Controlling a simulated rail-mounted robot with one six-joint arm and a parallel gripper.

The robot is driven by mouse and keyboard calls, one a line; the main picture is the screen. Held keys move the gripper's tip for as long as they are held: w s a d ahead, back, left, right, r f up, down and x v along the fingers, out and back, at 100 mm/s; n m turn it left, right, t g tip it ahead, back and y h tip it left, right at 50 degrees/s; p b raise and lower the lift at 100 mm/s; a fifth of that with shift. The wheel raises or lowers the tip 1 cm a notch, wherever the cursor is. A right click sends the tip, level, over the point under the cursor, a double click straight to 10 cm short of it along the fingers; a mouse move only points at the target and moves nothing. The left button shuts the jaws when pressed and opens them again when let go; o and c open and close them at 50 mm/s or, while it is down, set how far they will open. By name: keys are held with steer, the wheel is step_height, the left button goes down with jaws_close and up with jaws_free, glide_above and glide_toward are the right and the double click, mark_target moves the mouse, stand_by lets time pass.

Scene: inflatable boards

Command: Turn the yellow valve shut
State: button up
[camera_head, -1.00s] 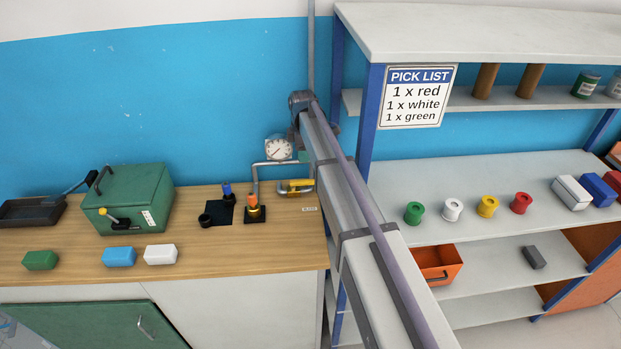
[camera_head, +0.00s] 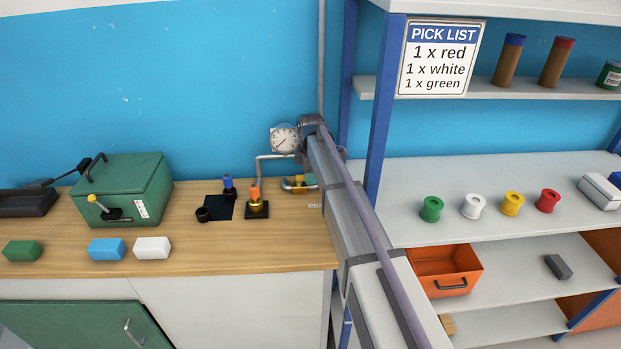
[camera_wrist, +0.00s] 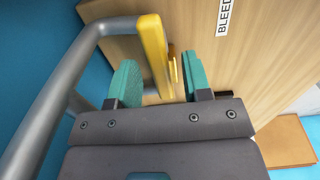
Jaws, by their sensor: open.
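The yellow valve (camera_head: 297,186) sits on a grey pipe at the back of the wooden bench, below a round gauge, partly hidden by my arm in the head view. In the wrist view the yellow valve (camera_wrist: 154,50) shows as a long yellow body at the end of the bent grey pipe (camera_wrist: 60,85), with a thinner yellow piece beside it. My gripper (camera_wrist: 162,78) is open, its two teal fingers on either side of the yellow parts. I cannot tell whether either finger touches them. My gripper is hidden in the head view.
The gauge (camera_head: 285,139) is close to my arm. A black-based stand with an orange top (camera_head: 255,193) and a blue-topped piece (camera_head: 228,182) stand left of the valve. A green box (camera_head: 125,190) is farther left. A shelf with coloured spools is right. A BLEED label (camera_wrist: 225,15) marks the bench.

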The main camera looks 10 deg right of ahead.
jaws_close()
